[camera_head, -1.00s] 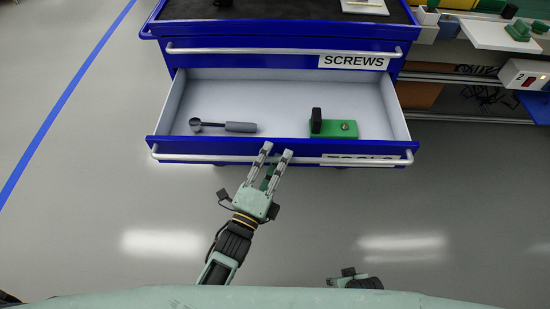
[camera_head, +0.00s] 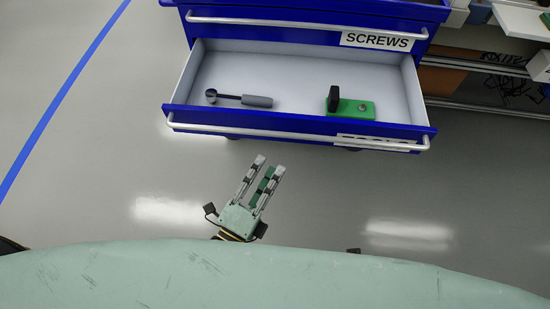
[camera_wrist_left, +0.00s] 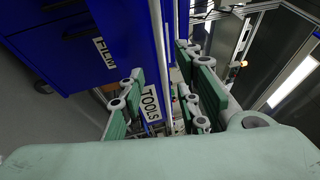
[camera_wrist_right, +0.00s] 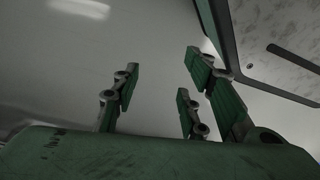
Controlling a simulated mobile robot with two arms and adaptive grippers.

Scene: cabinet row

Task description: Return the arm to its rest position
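My left gripper (camera_head: 261,170) is in front of the open lower drawer in the head view, apart from the drawer's handle (camera_head: 290,133). Its fingers are spread with nothing between them. In the left wrist view the fingers of the left gripper (camera_wrist_left: 165,95) stand apart, with the drawer's TOOLS label (camera_wrist_left: 150,104) seen between them. My right gripper shows in the right wrist view (camera_wrist_right: 160,90), its fingers apart and empty over bare floor. In the head view only a small dark piece of my right arm shows at the bottom, and its gripper is hidden.
The open drawer (camera_head: 300,85) of the blue cabinet (camera_head: 270,42) holds a grey-handled tool (camera_head: 245,100) and a green block with a black part (camera_head: 352,108). A shelf rack (camera_head: 485,75) stands at the right. The grey floor (camera_head: 100,150) at the left is clear.

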